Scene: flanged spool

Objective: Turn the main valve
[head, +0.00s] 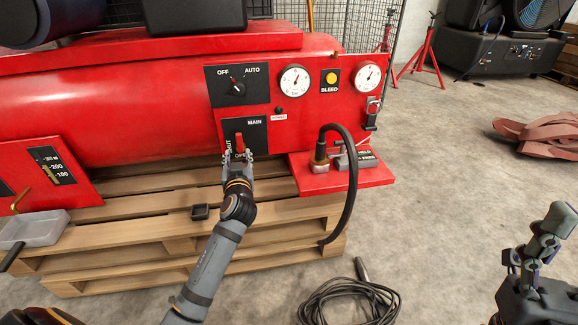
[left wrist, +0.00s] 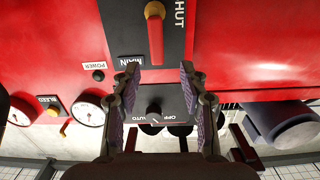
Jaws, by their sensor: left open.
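The main valve's red lever (head: 240,141) stands upright on a black plate marked MAIN on the red panel. SHUT and OPEN labels beside it are partly hidden by my left gripper. My left gripper (head: 238,157) is open at the lower end of the lever, one finger to each side in the head view. In the left wrist view the lever (left wrist: 155,40) shows, with a yellow-orange end, beyond the spread, empty fingertips (left wrist: 157,74). I cannot tell whether they touch it. My right gripper (head: 534,250) is at the lower right, far from the valve; its opening is unclear.
Above the valve are an OFF/AUTO knob (head: 237,87), two gauges (head: 295,81) and a yellow BLEED button (head: 331,78). A black hose (head: 351,185) arches from the red shelf (head: 372,175) at right. A wooden pallet (head: 170,222) lies underneath.

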